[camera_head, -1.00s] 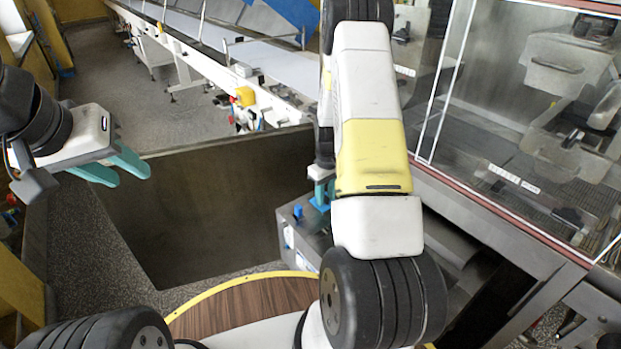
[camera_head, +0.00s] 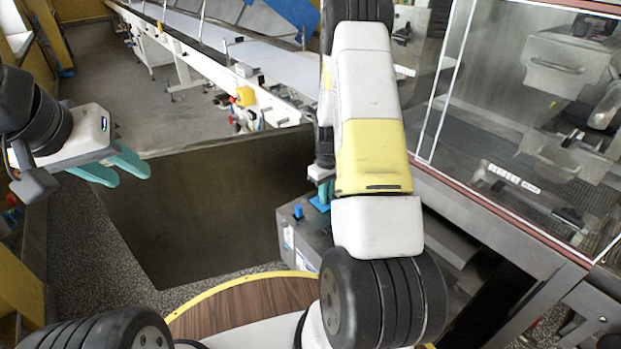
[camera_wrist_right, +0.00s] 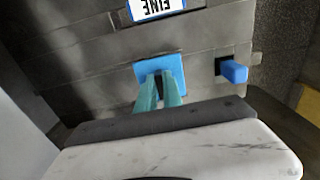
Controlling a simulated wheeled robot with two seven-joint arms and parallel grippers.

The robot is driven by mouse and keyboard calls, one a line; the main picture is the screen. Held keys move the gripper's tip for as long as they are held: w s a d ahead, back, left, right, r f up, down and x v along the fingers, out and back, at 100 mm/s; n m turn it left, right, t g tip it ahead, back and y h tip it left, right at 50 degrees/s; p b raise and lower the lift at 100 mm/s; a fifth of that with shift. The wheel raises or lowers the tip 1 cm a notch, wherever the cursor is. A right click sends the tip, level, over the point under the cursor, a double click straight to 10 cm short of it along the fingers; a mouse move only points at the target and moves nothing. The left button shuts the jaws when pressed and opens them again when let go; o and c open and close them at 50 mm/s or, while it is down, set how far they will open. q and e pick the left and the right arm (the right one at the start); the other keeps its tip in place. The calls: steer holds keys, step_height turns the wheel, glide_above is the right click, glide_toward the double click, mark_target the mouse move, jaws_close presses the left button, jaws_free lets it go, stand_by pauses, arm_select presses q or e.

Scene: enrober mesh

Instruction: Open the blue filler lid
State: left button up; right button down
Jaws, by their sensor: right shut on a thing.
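The blue filler lid (camera_wrist_right: 162,62) is a square blue piece on the grey metal machine top in the right wrist view. Only a small part of the lid (camera_head: 317,204) shows in the head view, beside my right arm. My right gripper (camera_wrist_right: 160,84) points down at the lid, its teal fingers shut on it. What exactly lies between the fingertips is partly hidden by the fingers. The lid looks flat on the surface. My right gripper (camera_head: 325,190) is partly covered by my own arm in the head view. My left gripper (camera_head: 134,170) is open and empty at the left.
A blue knob (camera_wrist_right: 234,71) sticks up to the right of the lid. A label reading FINE (camera_wrist_right: 155,8) is beyond it. The grey machine box (camera_head: 310,240) stands beside a glazed enclosure (camera_head: 520,130). A conveyor (camera_head: 215,50) runs behind. The space under my left gripper is free.

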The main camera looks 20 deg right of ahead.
stand_by(0.8)
steer(key=d, duration=0.2)
steer(key=w+d, duration=0.1)
steer(key=d, duration=0.1)
steer(key=w+d, duration=0.1)
steer(key=d, duration=0.1)
steer(key=shift+w+d, duration=0.25)
steer(key=shift+d, duration=0.15)
steer(key=c, duration=1.5)
jaws_free()
steer(key=shift+r, duration=0.1)
step_height(320, 180, up, 8)
steer(key=shift+f, duration=0.2)
steer(key=shift+r, duration=0.1)
